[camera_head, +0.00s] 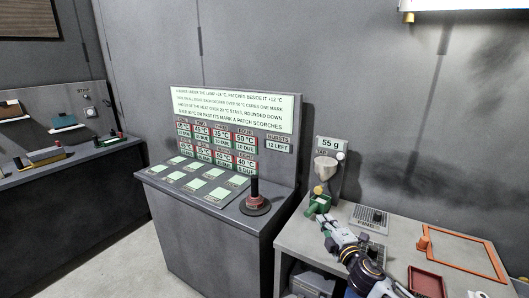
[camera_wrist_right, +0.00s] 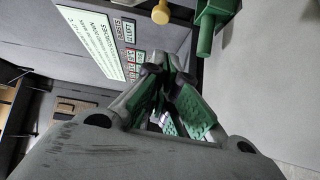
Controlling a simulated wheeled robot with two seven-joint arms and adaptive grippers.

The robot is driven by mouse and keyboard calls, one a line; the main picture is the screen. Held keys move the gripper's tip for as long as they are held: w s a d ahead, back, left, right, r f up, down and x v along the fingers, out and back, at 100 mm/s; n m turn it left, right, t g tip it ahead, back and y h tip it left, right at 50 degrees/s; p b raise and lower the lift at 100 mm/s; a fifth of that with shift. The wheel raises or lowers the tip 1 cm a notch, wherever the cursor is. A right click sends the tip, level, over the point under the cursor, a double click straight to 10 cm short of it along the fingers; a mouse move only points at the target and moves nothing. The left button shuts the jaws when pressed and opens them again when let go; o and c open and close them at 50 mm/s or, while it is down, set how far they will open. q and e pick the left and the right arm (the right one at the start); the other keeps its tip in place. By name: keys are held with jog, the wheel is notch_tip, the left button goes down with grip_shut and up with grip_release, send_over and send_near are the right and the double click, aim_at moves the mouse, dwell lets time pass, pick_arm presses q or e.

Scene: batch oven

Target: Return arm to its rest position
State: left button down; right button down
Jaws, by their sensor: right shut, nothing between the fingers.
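My right gripper (camera_head: 326,219) is at the left part of the right-hand table in the head view. Its fingers are shut with nothing between them. It is close to a green block-like part (camera_head: 317,205) under the dispenser (camera_head: 326,168); I cannot tell whether they touch in the head view. In the right wrist view the closed fingers (camera_wrist_right: 166,80) point toward the panel, and the green part (camera_wrist_right: 212,20) is apart from them, up and to the right. My left gripper is not in view.
A console (camera_head: 205,200) with green pads and a dark lamp-like handle (camera_head: 254,200) stands left of the table (camera_head: 395,240). The table holds an orange frame (camera_head: 468,268), a red tray (camera_head: 425,284) and a dark keypad-like unit (camera_head: 370,217). Another bench (camera_head: 60,185) is at far left.

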jog(key=s+a+f+m+g+h, duration=0.1)
jog(key=s+f+m+g, duration=0.45)
jog(key=s, duration=0.55)
jog(key=s+a+f+m+g+h, duration=0.1)
jog(key=s+f+m+g, duration=0.4)
jog(key=s, duration=0.7)
jog(key=s+a+f+m+g+h, duration=0.1)
jog(key=s+f+m+g, duration=0.45)
jog(key=s, duration=0.55)
notch_tip(320, 180, down, 33)
jog(key=s+d+m, duration=0.1)
jog(key=s, duration=0.1)
jog(key=s+d+f, duration=0.2)
jog(key=s+f, duration=0.8)
jog(key=s, duration=0.1)
jog(key=s+d+f, duration=0.3)
jog(key=s+f, duration=0.7)
jog(key=shift+s+d+f, duration=0.2)
jog(key=shift+s+f, duration=0.1)
jog(key=shift+s, duration=0.1)
